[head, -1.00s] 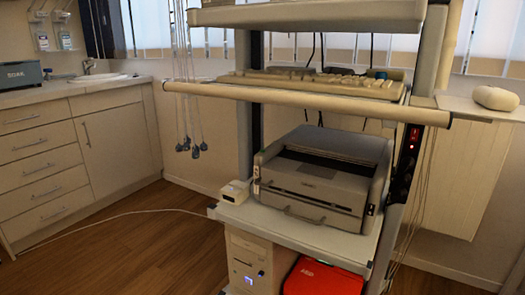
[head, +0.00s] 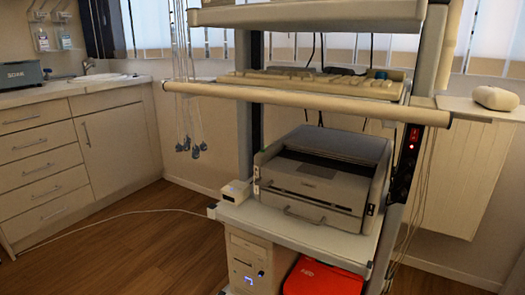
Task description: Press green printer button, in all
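The grey printer (head: 322,180) sits on the middle shelf (head: 290,228) of a wheeled cart, below a long cream handle bar. Its front has a paper slot, a small label and a drawer handle. Small light spots show on its front left corner and a panel on its right edge; I cannot make out a green button among them. Neither of my grippers is in the head view.
The cream handle bar (head: 310,99) juts out in front of and above the printer. A keyboard (head: 315,82) lies on the shelf above. A small white box (head: 236,191) stands left of the printer. A computer tower (head: 255,262) and a red case (head: 320,278) are below. The wooden floor (head: 120,250) at left has a white cable.

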